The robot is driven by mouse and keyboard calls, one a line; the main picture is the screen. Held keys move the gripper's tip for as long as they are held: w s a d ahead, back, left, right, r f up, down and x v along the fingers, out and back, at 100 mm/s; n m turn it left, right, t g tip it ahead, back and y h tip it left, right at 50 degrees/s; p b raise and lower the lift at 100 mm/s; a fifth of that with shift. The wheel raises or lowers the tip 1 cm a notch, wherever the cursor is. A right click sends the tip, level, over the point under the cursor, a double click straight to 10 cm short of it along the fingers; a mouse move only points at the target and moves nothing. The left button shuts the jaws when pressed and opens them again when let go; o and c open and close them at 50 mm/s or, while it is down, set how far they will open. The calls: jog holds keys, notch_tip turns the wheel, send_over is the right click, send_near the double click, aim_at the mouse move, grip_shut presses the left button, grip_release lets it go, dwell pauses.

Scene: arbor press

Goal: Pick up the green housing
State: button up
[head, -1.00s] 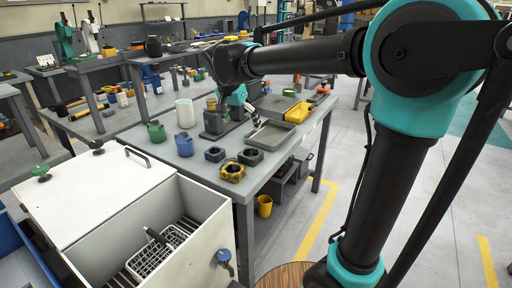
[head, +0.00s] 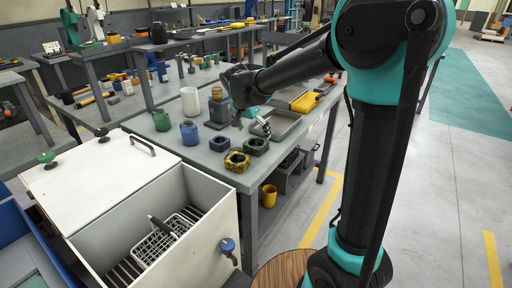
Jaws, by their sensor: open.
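The green housing (head: 256,146) is a dark green block with a round opening on top. It sits on the grey workbench near the front edge, between a yellow housing and the metal tray. My gripper (head: 264,129) hangs above and just behind it, apart from it. The gripper is small in the head view, but its jaws look open and empty. A dark blue-grey housing (head: 219,144) and a worn yellow housing (head: 237,162) stand to the left of the green one.
The grey metal tray (head: 290,121) lies close to the right of my gripper. The arbor press (head: 217,112) stands behind. An open white washer box (head: 205,220) fills the foreground.

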aim_at(255, 140)
jog(key=x, duration=0.5)
jog(key=shift+s+a+f, duration=0.15)
jog(key=shift+a+f, duration=0.05)
jog(key=c, duration=1.5)
jog(key=shift+r, duration=0.1)
